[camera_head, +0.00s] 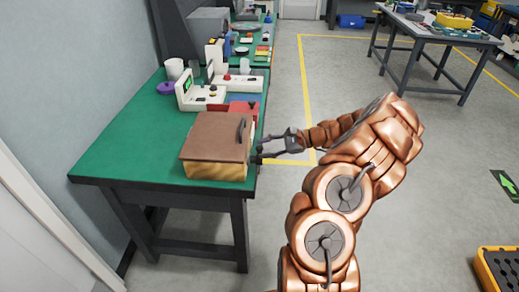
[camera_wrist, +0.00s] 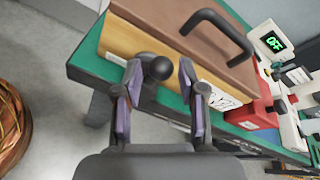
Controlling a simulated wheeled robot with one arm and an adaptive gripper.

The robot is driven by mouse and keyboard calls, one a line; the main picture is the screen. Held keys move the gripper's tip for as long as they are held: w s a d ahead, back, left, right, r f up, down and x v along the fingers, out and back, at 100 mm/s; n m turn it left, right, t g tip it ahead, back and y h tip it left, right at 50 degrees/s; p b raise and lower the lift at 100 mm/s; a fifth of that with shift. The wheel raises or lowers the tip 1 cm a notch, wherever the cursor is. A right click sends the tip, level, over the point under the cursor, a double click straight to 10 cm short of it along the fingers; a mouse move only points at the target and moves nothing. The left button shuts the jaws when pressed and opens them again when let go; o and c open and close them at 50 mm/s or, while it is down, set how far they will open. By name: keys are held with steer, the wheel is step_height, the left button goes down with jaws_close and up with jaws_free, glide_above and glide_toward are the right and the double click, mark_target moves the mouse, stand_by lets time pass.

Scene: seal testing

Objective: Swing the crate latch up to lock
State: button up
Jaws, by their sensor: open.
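The wooden crate (camera_head: 216,171) has a brown lid and light wood sides, and stands near the right edge of the green table. In the wrist view the crate (camera_wrist: 121,42) shows its lid, a dark arched handle (camera_wrist: 237,37) and a side with a label. A dark round knob (camera_wrist: 157,68), which looks like the end of the latch, stands out from that side. My gripper (camera_head: 260,148) is at the crate's right side. In the wrist view my gripper (camera_wrist: 160,75) is open, with one finger on either side of the knob. I cannot tell whether they touch it.
The green table (camera_head: 125,148) is clear left of the crate. A red box (camera_head: 244,110) and white testers (camera_head: 203,95) stand behind it, one reading "OFF". A purple roll (camera_head: 166,88) and white cup (camera_head: 174,68) stand farther back. Open floor lies to the right.

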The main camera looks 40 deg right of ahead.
steer(key=v, duration=0.9)
steer(key=shift+s+d+r, duration=0.2)
steer(key=shift+d, duration=0.1)
steer(key=w+a+r+n+g+y, duration=0.1)
steer(key=a+r+n+g, duration=0.15)
steer(key=a, duration=0.55)
steer(key=w+a+r+n+g, duration=0.1)
steer(key=a+r+n+g, duration=0.2)
steer(key=a, duration=0.4)
steer(key=s+a+r+n+g+h, duration=0.1)
steer(key=s+a+r+n+g, duration=0.15)
steer(key=a, duration=0.45)
steer(key=s+a+r+n+g+h, duration=0.1)
steer(key=s+a+r+n, duration=0.15)
steer(key=a, duration=0.55)
steer(key=s+a+f+n+g+h, duration=0.1)
steer(key=s+a+n+g+h, duration=0.35)
steer(key=s, duration=0.65)
steer(key=s+d+f+n+t+h, duration=0.1)
steer(key=s+n+h, duration=0.3)
steer(key=s, duration=0.9)
steer(key=shift+d+f+t+h+p, duration=0.35)
steer(key=shift+f+t+h, duration=0.3)
steer(key=shift+f, duration=0.25)
